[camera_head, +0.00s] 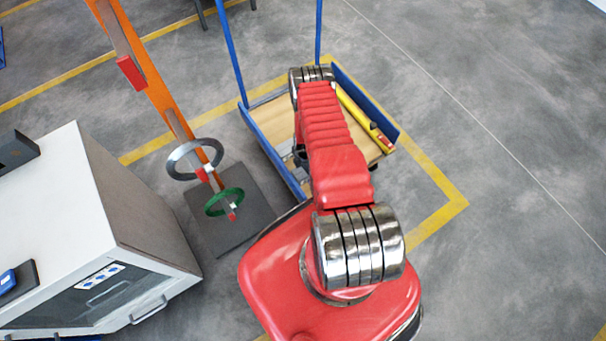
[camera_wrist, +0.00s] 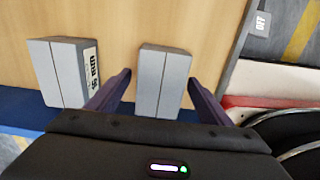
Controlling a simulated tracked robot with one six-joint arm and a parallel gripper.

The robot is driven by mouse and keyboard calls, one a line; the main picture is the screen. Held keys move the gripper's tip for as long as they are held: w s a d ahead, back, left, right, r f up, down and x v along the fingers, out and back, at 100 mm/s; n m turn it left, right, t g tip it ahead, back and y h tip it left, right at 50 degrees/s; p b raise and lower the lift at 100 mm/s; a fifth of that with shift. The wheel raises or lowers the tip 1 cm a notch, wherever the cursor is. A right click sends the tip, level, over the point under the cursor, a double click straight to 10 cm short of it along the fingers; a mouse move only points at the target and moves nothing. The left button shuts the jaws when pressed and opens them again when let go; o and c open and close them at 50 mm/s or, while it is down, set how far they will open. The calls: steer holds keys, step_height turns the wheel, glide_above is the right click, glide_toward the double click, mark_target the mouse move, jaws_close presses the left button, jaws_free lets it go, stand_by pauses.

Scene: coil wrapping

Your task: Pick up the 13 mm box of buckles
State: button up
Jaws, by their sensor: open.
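In the wrist view a plain grey two-part box (camera_wrist: 162,80) stands on the wooden deck (camera_wrist: 115,22), with no size label showing on the faces I see. A second grey box (camera_wrist: 57,74) stands to its left, with a white label that seems to read 16 mm. I cannot read 13 mm on either box. My gripper (camera_wrist: 159,76) is open, its two dark fingers on either side of the middle box, with gaps between them and it. I cannot tell how far above the deck the fingertips are. In the head view my arm hides the gripper.
The deck belongs to a cart with blue side walls (camera_head: 268,150). A yellow tool (camera_head: 355,112) lies along its right side. An orange post (camera_head: 150,80) with a metal ring (camera_head: 182,158) and a green ring (camera_head: 224,202) stands left. A white cabinet (camera_head: 75,200) is further left.

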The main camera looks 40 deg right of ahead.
steer(key=c, duration=1.5)
steer(key=shift+r, duration=0.1)
step_height(320, 180, up, 18)
steer(key=shift+f, duration=0.1)
stand_by(0.7)
